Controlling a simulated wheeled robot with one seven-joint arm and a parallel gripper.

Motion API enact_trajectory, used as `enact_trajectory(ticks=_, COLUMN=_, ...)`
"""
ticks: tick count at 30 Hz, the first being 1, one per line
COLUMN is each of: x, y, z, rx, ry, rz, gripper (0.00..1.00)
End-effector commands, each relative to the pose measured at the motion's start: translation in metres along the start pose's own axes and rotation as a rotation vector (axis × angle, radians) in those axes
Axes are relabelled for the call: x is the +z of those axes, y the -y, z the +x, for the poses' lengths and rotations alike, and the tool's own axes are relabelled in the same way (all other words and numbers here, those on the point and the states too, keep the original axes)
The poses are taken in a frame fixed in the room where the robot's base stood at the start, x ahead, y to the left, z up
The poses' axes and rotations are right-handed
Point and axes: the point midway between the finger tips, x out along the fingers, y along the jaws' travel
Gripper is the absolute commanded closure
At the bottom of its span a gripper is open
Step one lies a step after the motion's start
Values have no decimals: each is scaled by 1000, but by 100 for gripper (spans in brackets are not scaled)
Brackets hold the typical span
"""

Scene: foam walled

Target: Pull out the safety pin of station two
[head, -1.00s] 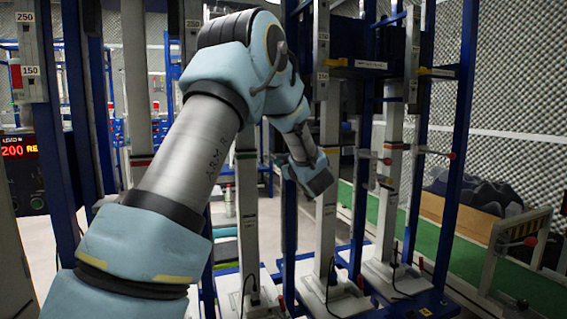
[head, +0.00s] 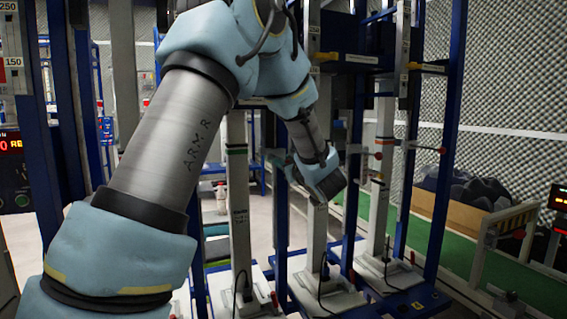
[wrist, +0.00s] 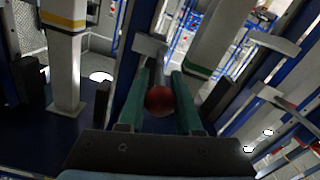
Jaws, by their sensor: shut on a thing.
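My gripper (wrist: 160,110) has two green fingers, and in the wrist view they are shut on a red ball knob (wrist: 159,100), the safety pin's end. The knob is not visible there. I cannot read which station number this post has.
Blue uprights (head: 430,190) stand close around. A wooden bin of dark lumps (head: 465,195) is at the right beside a green floor strip (head: 425,228).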

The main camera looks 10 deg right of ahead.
Motion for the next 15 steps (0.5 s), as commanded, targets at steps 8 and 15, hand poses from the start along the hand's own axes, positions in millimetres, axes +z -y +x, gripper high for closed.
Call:
enact_trajectory(ticks=8, x=2, y=0, z=-2, rx=1, ry=4, rz=2, gripper=41)
enact_trajectory(ticks=15, x=2, y=0, z=-1, rx=1, ry=3, rz=1, gripper=36)
